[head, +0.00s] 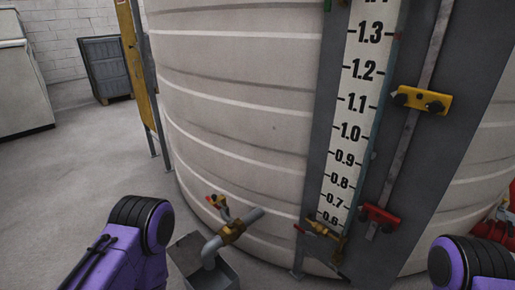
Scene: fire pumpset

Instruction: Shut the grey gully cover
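A small grey gully box (228,273) stands on the floor at the foot of the big tank, low in the middle of the head view. A grey pipe with a brass valve bends down into it. A flat grey panel (186,254), which looks like the gully cover, stands tilted up at the box's left side. The bottom edge of the picture cuts off part of the box. My purple left arm is just left of the gully, and my purple right arm is at the lower right. Neither gripper shows.
The ribbed cream tank (240,120) fills the middle. A level scale (352,130) runs up its front, with a yellow clamp (421,101) and a red clamp (379,216) beside it. A yellow post (137,70) stands left of the tank. The concrete floor (75,170) at left is clear.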

